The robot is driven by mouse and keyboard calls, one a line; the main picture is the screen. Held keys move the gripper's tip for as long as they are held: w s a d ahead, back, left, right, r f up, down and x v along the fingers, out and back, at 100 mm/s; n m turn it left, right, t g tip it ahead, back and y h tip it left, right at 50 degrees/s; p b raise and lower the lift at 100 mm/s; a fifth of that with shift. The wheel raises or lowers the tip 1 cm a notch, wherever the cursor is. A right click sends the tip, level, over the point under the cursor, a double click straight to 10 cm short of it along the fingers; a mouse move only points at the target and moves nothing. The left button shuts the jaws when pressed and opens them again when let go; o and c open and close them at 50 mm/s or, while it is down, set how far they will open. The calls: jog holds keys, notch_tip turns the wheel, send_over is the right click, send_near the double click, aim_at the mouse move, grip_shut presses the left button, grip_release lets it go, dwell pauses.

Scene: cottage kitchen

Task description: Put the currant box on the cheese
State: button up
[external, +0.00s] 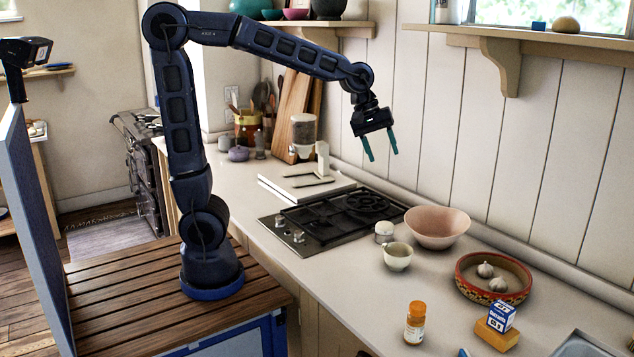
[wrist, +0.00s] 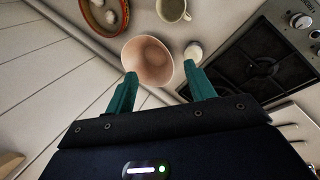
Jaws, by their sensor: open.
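The currant box (external: 501,315) is a small blue and white carton at the front right of the counter in the external view. It rests on the cheese (external: 497,336), an orange-yellow block, and looks slightly turned on it. My gripper (external: 380,152) is open and empty, high above the hob and well away to the left of the box and cheese. In the wrist view my gripper (wrist: 161,85) shows two teal fingers spread apart with nothing between them. The box and cheese do not show in the wrist view.
A patterned bowl with garlic (external: 464,285) stands just behind the box. A pink bowl (external: 437,243), a cup (external: 397,257), a small jar (external: 384,232) and an orange-capped bottle (external: 415,323) stand nearby. A sink (external: 585,346) lies at the right edge. A shelf (external: 560,42) juts from the wall.

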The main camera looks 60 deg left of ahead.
jog(key=s+a+f+m+t+y, duration=0.1)
jog(key=s+a+f+m+y, duration=0.2)
jog(key=s+a+m, duration=0.5)
jog(key=s+a, duration=1.2)
jog(key=a, duration=0.4)
jog(key=shift+a+m+t, duration=0.2)
jog(key=shift+m+t, duration=0.1)
jog(key=shift+t, duration=0.1)
